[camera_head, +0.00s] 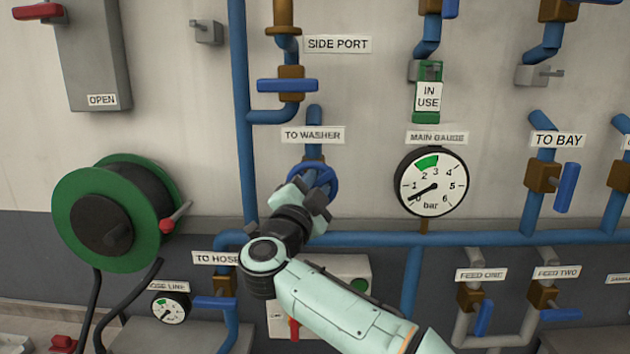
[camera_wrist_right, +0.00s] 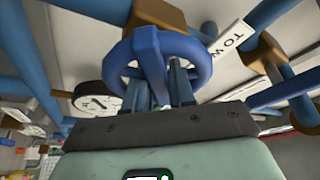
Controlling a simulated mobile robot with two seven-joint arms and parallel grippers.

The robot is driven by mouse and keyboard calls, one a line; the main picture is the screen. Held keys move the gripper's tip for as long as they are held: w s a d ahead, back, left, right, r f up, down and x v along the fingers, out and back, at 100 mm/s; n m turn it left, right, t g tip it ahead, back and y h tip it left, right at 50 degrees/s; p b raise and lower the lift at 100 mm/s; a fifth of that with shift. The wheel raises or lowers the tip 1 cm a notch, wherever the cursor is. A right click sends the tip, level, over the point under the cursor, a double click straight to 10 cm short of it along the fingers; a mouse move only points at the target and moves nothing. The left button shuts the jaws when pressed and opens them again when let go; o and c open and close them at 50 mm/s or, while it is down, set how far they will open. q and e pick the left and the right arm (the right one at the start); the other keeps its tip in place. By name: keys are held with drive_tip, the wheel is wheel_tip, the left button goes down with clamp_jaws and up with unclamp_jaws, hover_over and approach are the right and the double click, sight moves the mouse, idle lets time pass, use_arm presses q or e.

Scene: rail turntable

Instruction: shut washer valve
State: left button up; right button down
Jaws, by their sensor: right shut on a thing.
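The washer valve is a round blue handwheel (camera_head: 326,177) under the "TO WASHER" label (camera_head: 313,135) in the head view. My right gripper (camera_head: 310,197) is at the wheel and covers its lower left part. In the right wrist view the blue wheel (camera_wrist_right: 203,67) fills the upper middle, with a thick spoke crossing it. The right gripper's dark fingers (camera_wrist_right: 178,85) reach up to the wheel on both sides of that spoke and are shut on the wheel. The exact contact is partly hidden. My left gripper is not in view.
The main gauge (camera_head: 431,183) is right of the wheel, its needle near the low end. A blue lever valve (camera_head: 287,86) sits above. A green hose reel (camera_head: 95,213) is at the left. The blue horizontal pipe (camera_head: 470,239) runs below. A grey box with a green button (camera_head: 352,275) is behind my right arm.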

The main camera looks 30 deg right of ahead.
drive_tip(key=m+g, duration=0.1)
drive_tip(key=m, duration=0.4)
drive_tip(key=shift+f+g+y, duration=0.1)
drive_tip(key=shift+g+y, duration=0.2)
drive_tip(key=shift+g, duration=0.1)
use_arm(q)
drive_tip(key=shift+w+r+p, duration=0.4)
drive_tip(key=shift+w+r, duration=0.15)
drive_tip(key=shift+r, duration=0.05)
use_arm(e)
drive_tip(key=shift+d+f+m+g+y, duration=0.15)
drive_tip(key=shift+m+g+y, duration=0.3)
drive_tip(key=shift+m, duration=1.05)
drive_tip(key=c, duration=1)
unclamp_jaws()
drive_tip(key=shift+c, duration=0.2)
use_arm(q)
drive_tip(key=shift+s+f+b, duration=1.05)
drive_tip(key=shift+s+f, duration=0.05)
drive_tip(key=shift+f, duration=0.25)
use_arm(e)
drive_tip(key=v, duration=1.3)
drive_tip(key=shift+a, duration=0.25)
